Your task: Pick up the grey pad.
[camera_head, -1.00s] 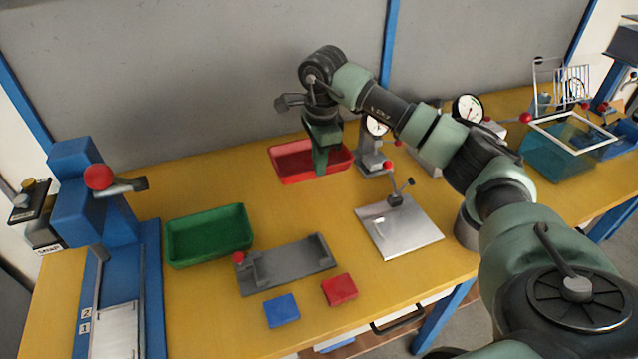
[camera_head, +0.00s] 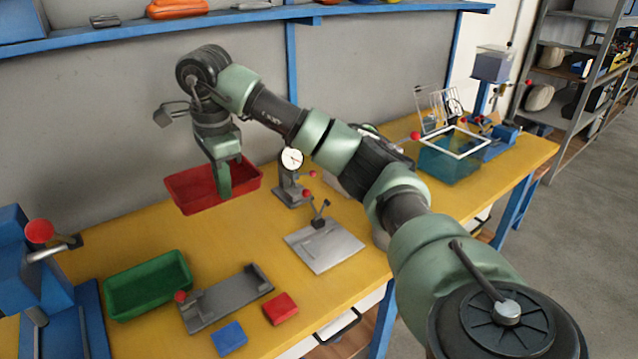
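I cannot make out a grey pad for certain. A blue pad (camera_head: 229,338) and a red pad (camera_head: 281,308) lie on the table's front part, beside a grey fixture plate (camera_head: 230,298). A small dark grey block (camera_head: 104,20) sits on the wall shelf; I cannot tell what it is. My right gripper (camera_head: 224,186) points down at the red tray (camera_head: 186,205), its fingertips in front of or inside it. Its finger gap is unclear from this side, and nothing is visibly held. My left gripper is not in view.
A green tray (camera_head: 148,287) stands at the left beside a blue press (camera_head: 30,265). A dial gauge stand (camera_head: 291,176), a metal plate with a red-knobbed clamp (camera_head: 324,246) and a teal tank (camera_head: 449,163) stand rightward. My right arm crosses above the table. Bare tabletop lies between the trays.

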